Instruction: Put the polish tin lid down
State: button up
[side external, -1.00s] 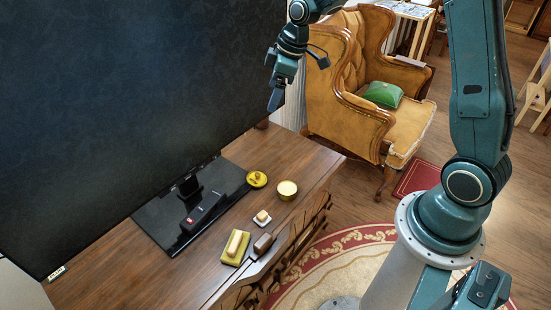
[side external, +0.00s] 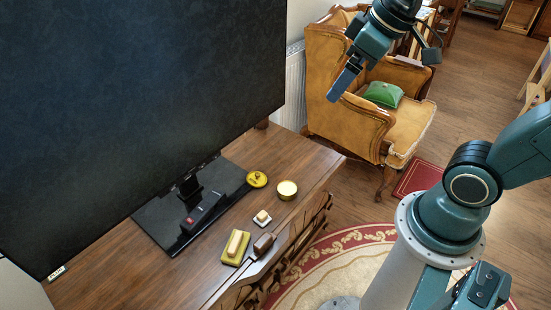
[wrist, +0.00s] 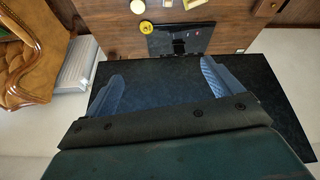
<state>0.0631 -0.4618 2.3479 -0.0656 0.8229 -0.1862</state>
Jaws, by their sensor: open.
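The yellow polish tin lid (side external: 257,179), round with a small raised middle, lies at the right corner of the black monitor base on the wooden desk. It also shows in the wrist view (wrist: 146,27). I cannot tell whether it rests partly on the base. A round yellow tin (side external: 287,190) with a pale top stands to its right, apart from it, and shows at the top of the wrist view (wrist: 137,6). My gripper (side external: 336,95) is high above the desk, well away from the lid. Its two blue fingers (wrist: 162,76) are spread with nothing between them.
A yellow-and-cream block (side external: 236,247), a brown block (side external: 264,243) and a small white piece (side external: 262,217) lie near the front edge. An armchair (side external: 345,125) stands beyond.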

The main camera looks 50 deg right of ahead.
jog(key=s+m, duration=0.2)
jog(key=s, duration=0.5)
jog(key=shift+s+a+f+t, duration=0.15)
jog(key=shift+s+f+t, duration=0.1)
jog(key=shift+f+t, duration=0.05)
